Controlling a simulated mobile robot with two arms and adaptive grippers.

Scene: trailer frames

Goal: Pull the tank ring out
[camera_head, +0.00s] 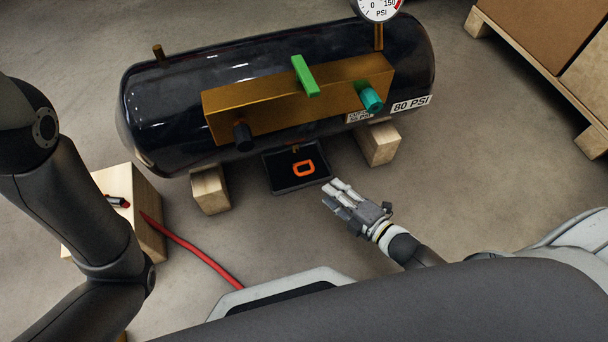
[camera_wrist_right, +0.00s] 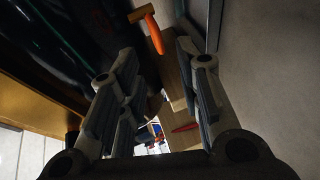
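The orange ring (camera_head: 303,168) hangs from a small brass fitting (camera_head: 295,149) under the black tank (camera_head: 180,110), over a black tray (camera_head: 282,182) on the floor. In the right wrist view the ring (camera_wrist_right: 155,35) shows edge-on below its brass fitting (camera_wrist_right: 141,14), beyond the fingertips. My right gripper (camera_head: 331,193) is just right of and nearer than the ring, pointing toward it. Its fingers are apart in the right wrist view (camera_wrist_right: 160,65), with nothing between them. My left arm shows at the left, but its gripper is out of view.
Wooden blocks (camera_head: 209,190) (camera_head: 377,144) support the tank. A brass manifold (camera_head: 300,98) with a green handle (camera_head: 305,76) overhangs its front. A red hose (camera_head: 200,255) runs from a wooden block (camera_head: 149,221) at left. Bare floor lies right of my right gripper.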

